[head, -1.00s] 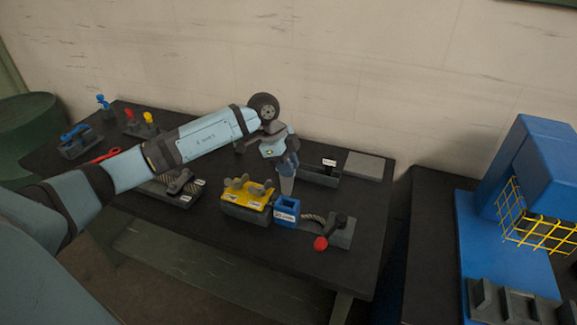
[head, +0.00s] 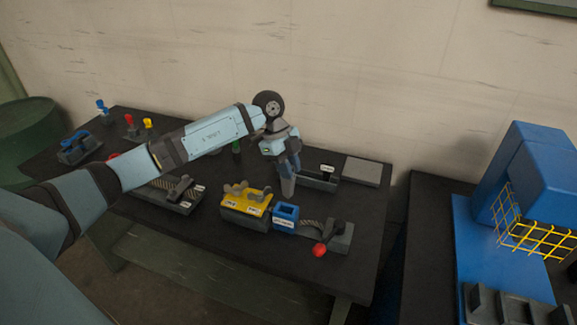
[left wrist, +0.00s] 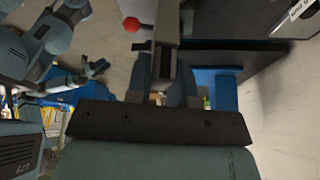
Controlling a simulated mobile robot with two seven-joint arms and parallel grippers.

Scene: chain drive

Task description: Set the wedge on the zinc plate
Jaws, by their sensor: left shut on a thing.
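My left gripper (head: 289,168) points down over the table, shut on a pale grey tapered piece, the wedge (head: 288,187). The wedge hangs upright below the fingers, behind the yellow and blue fixtures. In the left wrist view the wedge (left wrist: 168,24) extends away from between the fingers (left wrist: 165,85). The zinc plate (head: 362,171) is a flat grey square at the table's back right corner, bare on top. The wedge is left of it and apart from it. A gripper-like end (left wrist: 96,68), probably my right one, is small in the left wrist view; its jaw state is unclear.
A dark labelled tray (head: 318,181) lies between the wedge and the plate. In front are a yellow block (head: 246,202), a blue open box (head: 285,215) and a grey fixture with a red knob (head: 319,250). A blue machine (head: 530,180) stands at right.

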